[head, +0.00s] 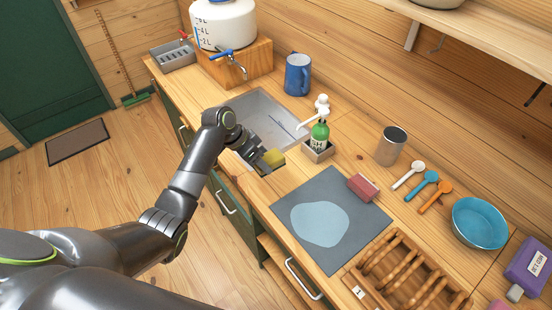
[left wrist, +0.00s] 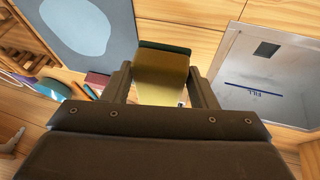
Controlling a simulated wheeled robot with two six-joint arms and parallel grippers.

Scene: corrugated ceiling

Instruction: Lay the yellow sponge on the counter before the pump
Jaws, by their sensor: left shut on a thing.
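The yellow sponge (head: 274,157), with a dark green side, is between the fingers of my left gripper (head: 267,161). The left wrist view shows the sponge (left wrist: 160,78) pinched between both fingers, over the strip of wooden counter (left wrist: 182,35) between the grey mat and the sink. Its height above the counter is hard to tell. A white pump (head: 321,106) stands right of the sink, beyond the gripper. My right gripper is not in view.
The sink (head: 262,112) lies left of the pump. A grey mat (head: 348,225) with a pale blue patch lies right of the gripper, with a pink block (head: 363,187) at its far edge. A metal cup (head: 391,146) and a wooden rack (head: 405,280) stand further right.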

